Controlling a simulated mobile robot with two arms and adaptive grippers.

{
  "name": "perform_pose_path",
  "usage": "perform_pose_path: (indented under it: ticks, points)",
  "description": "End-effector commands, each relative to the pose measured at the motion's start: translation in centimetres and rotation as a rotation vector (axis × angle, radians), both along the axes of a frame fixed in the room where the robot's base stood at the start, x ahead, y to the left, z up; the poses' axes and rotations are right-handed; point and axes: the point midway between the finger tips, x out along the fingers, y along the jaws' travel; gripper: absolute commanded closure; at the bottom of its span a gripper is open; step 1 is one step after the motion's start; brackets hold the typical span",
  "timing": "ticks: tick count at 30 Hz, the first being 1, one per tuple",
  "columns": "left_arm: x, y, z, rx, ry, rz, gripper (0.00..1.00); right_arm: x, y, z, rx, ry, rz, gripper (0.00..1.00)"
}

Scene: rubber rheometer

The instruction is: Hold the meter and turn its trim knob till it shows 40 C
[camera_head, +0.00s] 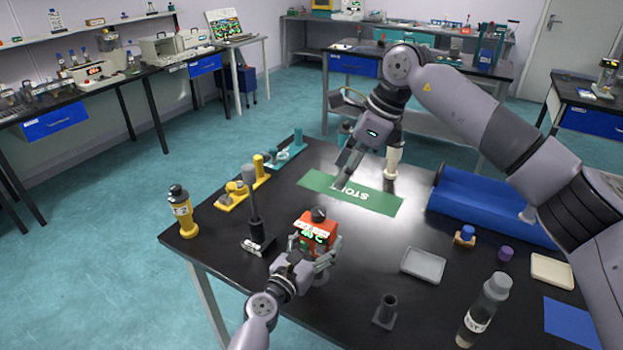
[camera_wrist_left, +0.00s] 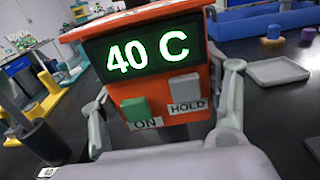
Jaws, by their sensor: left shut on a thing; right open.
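The orange meter (camera_head: 309,234) stands near the front left part of the black table, with a dark round knob (camera_head: 319,214) on top. In the left wrist view the meter (camera_wrist_left: 203,84) shows "40 C" in green on its display (camera_wrist_left: 146,52). Below it are a green ON button (camera_wrist_left: 137,109) and a grey HOLD button (camera_wrist_left: 186,89). My left gripper (camera_head: 322,262) is shut on the meter, one finger on each side of its body. My right gripper (camera_head: 347,172) is open above the green mat, behind and apart from the meter and its knob.
A green STOP mat (camera_head: 380,201) lies behind the meter. A dark post on a base (camera_head: 254,215) and a yellow bottle (camera_head: 182,211) stand left. A blue bin (camera_head: 480,200) is back right.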

Motion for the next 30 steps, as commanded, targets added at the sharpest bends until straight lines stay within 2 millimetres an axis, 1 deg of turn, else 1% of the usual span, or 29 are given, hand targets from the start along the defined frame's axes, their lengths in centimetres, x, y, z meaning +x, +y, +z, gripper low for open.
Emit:
perform_pose_path:
  ticks: [25, 26, 30]
  points:
    - [-0.02, -0.03, -0.03, 0.000, 0.001, -0.001, 0.65, 0.00, 0.00, 0.00, 0.000, 0.000, 0.000, 0.52]
    - [-0.02, -0.03, -0.03, 0.000, 0.001, -0.001, 0.29, 0.00, 0.00, 0.00, 0.000, 0.000, 0.000, 0.52]
    - [-0.01, -0.03, -0.03, -0.001, 0.000, -0.001, 0.19, 0.00, 0.00, 0.00, 0.000, 0.000, 0.000, 0.52]
